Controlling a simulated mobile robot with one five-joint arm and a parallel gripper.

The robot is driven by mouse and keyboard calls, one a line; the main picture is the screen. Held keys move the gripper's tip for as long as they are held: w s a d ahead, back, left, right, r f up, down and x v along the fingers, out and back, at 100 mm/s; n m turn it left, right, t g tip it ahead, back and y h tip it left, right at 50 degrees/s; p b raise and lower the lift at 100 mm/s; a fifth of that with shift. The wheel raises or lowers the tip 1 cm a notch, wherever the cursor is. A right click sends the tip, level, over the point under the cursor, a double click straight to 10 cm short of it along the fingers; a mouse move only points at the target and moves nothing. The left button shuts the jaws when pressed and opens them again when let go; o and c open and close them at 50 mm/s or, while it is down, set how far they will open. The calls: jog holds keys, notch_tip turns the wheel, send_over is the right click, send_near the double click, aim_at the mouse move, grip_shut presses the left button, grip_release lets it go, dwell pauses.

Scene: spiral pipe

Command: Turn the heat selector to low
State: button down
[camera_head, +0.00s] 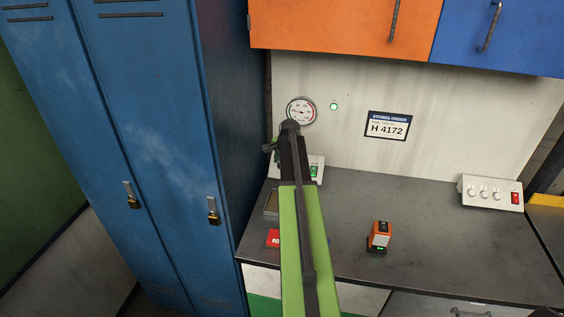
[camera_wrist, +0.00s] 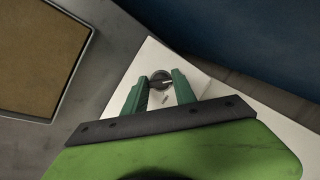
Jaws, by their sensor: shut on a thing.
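The heat selector is a small dark round knob (camera_wrist: 161,78) with a pale pointer line, on a white panel (camera_wrist: 141,71) in the wrist view. My gripper (camera_wrist: 160,82) has its two green fingers on either side of the knob and is shut on it. In the head view my green arm reaches over the counter, and my gripper (camera_head: 276,150) is at the left end of the counter, mostly behind the arm. The knob is hidden in the head view.
A round gauge (camera_head: 301,111) and a green light (camera_head: 334,106) are on the wall. An orange device (camera_head: 379,236) stands on the counter (camera_head: 420,215). A panel with several knobs and a red switch (camera_head: 491,193) is at right. Blue lockers (camera_head: 150,130) stand close at left.

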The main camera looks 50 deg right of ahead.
jog(key=c, duration=1)
grip_release()
jog(key=shift+w+r, duration=0.1)
jog(key=shift+w, duration=0.05)
jog(key=p+v, duration=1.5)
jog(key=v, duration=0.2)
jog(key=shift+s+p, duration=0.25)
jog(key=shift+p, duration=0.15)
jog(key=shift+r, duration=0.1)
